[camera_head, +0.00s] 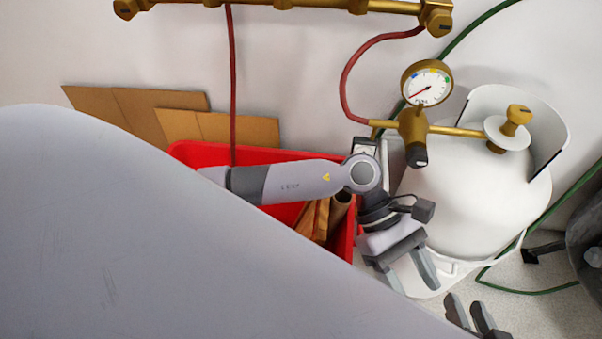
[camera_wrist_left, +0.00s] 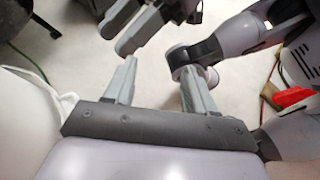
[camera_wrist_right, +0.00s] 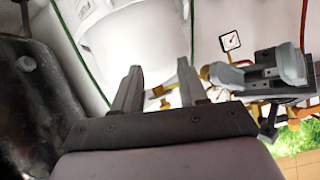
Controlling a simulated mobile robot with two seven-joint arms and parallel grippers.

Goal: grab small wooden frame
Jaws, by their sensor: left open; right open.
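Brown wooden pieces (camera_head: 318,217) stand inside the red bin (camera_head: 240,154) in the head view, partly hidden behind my left arm and the large grey surface in front. I cannot tell whether one of them is the small wooden frame. My left gripper (camera_head: 416,285) is open and empty, right of the bin and in front of the white tank. My right gripper (camera_head: 466,302) is open at the lower edge, close to the left one; the rest of its arm is hidden there. The open fingers also show in the left wrist view (camera_wrist_left: 157,66) and the right wrist view (camera_wrist_right: 160,66).
A white gas tank (camera_head: 465,205) with a gauge (camera_head: 426,83) and brass valve stands right of the bin. Red and green hoses run around it. Brown boards (camera_head: 130,105) lean on the wall behind the bin. A dark vessel (camera_head: 586,232) stands far right.

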